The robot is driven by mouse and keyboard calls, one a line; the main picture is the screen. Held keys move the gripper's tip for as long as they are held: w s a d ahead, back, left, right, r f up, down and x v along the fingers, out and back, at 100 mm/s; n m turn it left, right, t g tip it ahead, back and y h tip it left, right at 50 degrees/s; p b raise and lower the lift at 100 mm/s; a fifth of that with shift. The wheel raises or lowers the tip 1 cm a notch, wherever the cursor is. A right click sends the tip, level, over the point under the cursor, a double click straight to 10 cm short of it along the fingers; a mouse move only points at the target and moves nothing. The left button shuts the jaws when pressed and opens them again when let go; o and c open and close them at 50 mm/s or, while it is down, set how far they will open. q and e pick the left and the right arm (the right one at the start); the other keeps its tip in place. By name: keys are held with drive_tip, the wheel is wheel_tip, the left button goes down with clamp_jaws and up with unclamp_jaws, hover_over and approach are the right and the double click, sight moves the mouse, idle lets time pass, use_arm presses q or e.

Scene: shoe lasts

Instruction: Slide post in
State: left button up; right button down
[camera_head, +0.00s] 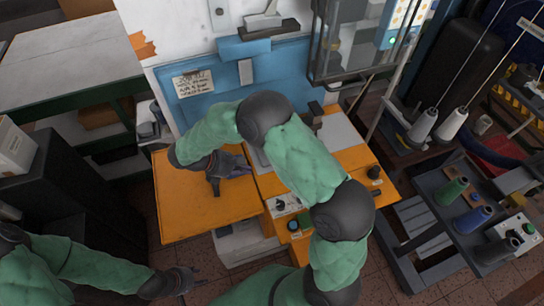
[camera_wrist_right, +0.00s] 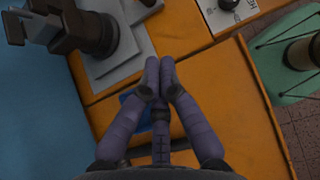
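My right gripper (camera_head: 240,172) is low over the orange table (camera_head: 195,212), left of a machine mostly hidden by my arm. In the right wrist view its purple-grey fingers (camera_wrist_right: 160,64) meet at the tips, with nothing clearly visible between them. A dark upright fixture (camera_wrist_right: 95,35) on a stepped grey base (camera_wrist_right: 125,62) stands ahead and to the left, apart from the fingertips. I cannot make out which part is the post. My left gripper (camera_head: 190,279) is at the lower left, away from the table; its fingers are too small to judge.
A blue piece (camera_wrist_right: 131,104) shows beneath the right fingers. A control box with a knob (camera_head: 284,205) is at the table's front. A side table (camera_head: 450,215) with thread spools stands at the right. The orange table's left part is clear.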

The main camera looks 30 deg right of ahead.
drive_tip(key=b+x, duration=0.1)
drive_tip(key=x, duration=0.8)
drive_tip(key=shift+d+f, duration=0.2)
drive_tip(key=shift+d, duration=0.05)
drive_tip(key=d, duration=0.3)
drive_tip(key=shift+s+d+f, duration=0.1)
drive_tip(key=shift+s, duration=0.25)
use_arm(q)
drive_tip(key=shift+f, duration=0.65)
use_arm(e)
drive_tip(key=shift+s+d, duration=0.1)
drive_tip(key=shift+d, duration=0.35)
